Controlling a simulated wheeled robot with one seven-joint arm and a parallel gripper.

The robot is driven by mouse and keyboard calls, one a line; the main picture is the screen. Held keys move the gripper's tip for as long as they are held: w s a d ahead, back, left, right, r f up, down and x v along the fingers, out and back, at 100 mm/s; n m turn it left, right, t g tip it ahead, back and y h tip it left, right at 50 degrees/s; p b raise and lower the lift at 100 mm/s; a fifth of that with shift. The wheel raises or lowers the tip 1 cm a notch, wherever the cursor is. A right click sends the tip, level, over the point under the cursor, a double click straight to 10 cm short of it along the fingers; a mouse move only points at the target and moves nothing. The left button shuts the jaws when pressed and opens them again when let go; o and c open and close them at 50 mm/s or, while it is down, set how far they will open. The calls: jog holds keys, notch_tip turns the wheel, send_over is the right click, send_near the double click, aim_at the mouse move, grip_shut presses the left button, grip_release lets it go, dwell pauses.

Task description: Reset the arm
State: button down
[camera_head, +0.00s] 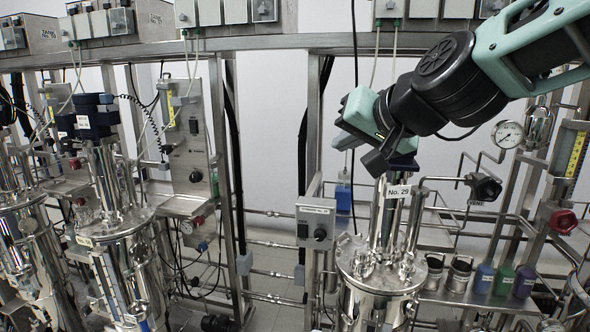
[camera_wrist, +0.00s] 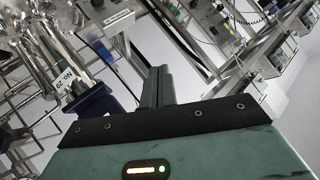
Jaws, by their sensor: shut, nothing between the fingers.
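My arm (camera_head: 445,85) reaches in from the upper right in the head view, in teal and black. My gripper (camera_head: 378,160) hangs in front of the top of the tank unit labelled No. 29 (camera_head: 398,191). In the wrist view the fingers of my gripper (camera_wrist: 158,84) are together with nothing between them. The No. 29 label (camera_wrist: 66,79) shows to the left of the fingers there, on a tilted-looking view of the same unit. Whether the gripper touches the unit is not clear, as the gripper hides part of its top.
A steel tank (camera_head: 380,268) stands below my gripper. A control box (camera_head: 316,223) with a knob is to its left. A pressure gauge (camera_head: 508,134) and pipes are at the right. More steel tanks (camera_head: 125,262) stand at the left. A steel beam (camera_head: 270,43) crosses above.

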jog(key=s+a+f+n+g, duration=0.2)
jog(key=s+f+n+g, duration=0.15)
jog(key=s+f, duration=0.55)
jog(key=s+d+f+n+g+h, duration=0.2)
jog(key=s+f, duration=0.4)
jog(key=s, duration=0.3)
jog(key=s+d+f+n+g+h, duration=0.3)
jog(key=s+d+f+g, duration=0.2)
jog(key=s, duration=0.5)
notch_tip(320, 180, down, 2)
jog(key=shift+d+f, duration=0.15)
jog(key=shift+d, duration=0.25)
jog(key=shift+w+d, duration=0.1)
